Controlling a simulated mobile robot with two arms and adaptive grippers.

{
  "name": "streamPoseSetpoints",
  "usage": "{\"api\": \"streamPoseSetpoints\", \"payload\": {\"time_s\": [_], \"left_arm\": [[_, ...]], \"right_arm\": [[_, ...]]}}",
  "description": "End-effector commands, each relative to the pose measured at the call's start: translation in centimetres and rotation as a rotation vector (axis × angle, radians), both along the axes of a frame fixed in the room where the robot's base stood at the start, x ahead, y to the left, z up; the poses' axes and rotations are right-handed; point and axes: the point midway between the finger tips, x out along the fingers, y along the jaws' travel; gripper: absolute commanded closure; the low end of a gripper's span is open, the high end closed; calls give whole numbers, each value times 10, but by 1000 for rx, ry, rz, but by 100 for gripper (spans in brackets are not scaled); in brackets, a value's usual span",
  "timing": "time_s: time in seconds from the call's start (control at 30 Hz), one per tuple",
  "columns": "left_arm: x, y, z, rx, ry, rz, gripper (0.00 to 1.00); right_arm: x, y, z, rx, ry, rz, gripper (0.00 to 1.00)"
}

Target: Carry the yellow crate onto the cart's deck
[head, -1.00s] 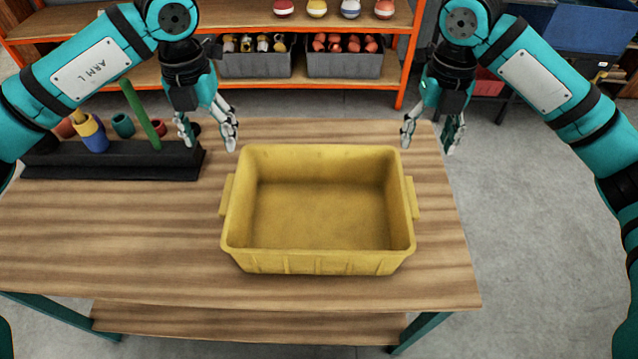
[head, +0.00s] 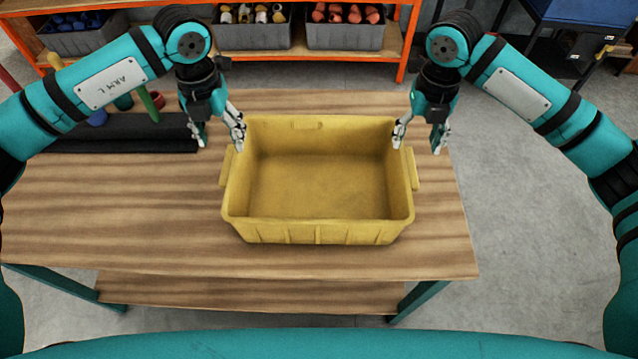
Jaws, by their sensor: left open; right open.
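The yellow crate (head: 318,232) is empty and stands upright on the wooden table (head: 110,220). It has a handle on its left side and one on its right side. My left gripper (head: 218,143) is open above the crate's left rim, near the left handle (head: 228,168). My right gripper (head: 418,144) is open near the crate's right rim, by the right handle (head: 413,168). I cannot tell whether either gripper touches the crate. The cart is not identifiable in view.
A black rack (head: 125,142) with coloured pieces stands at the table's back left. Behind the table, an orange shelf (head: 408,40) holds grey bins (head: 255,37). A dark blue-topped stand (head: 575,15) is at the upper right. The table's front left is bare, and grey floor lies to the right.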

Motion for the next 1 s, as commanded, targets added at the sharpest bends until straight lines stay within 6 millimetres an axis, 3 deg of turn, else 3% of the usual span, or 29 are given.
{"api": "streamPoseSetpoints", "payload": {"time_s": [0.2, 0.43, 0.9, 1.0], "left_arm": [[-1, 0, -44, 1, 3, 0, 41], [0, 0, -76, 0, 2, 0, 41], [0, 0, -88, 0, -1, -1, 41], [0, 0, -88, 0, 0, -1, 53]], "right_arm": [[-1, 0, -44, 0, 3, -1, 40], [0, 0, -76, 0, 2, -2, 40], [0, 0, -88, 0, 0, -1, 40], [0, 0, -88, 1, 0, -1, 52]]}}
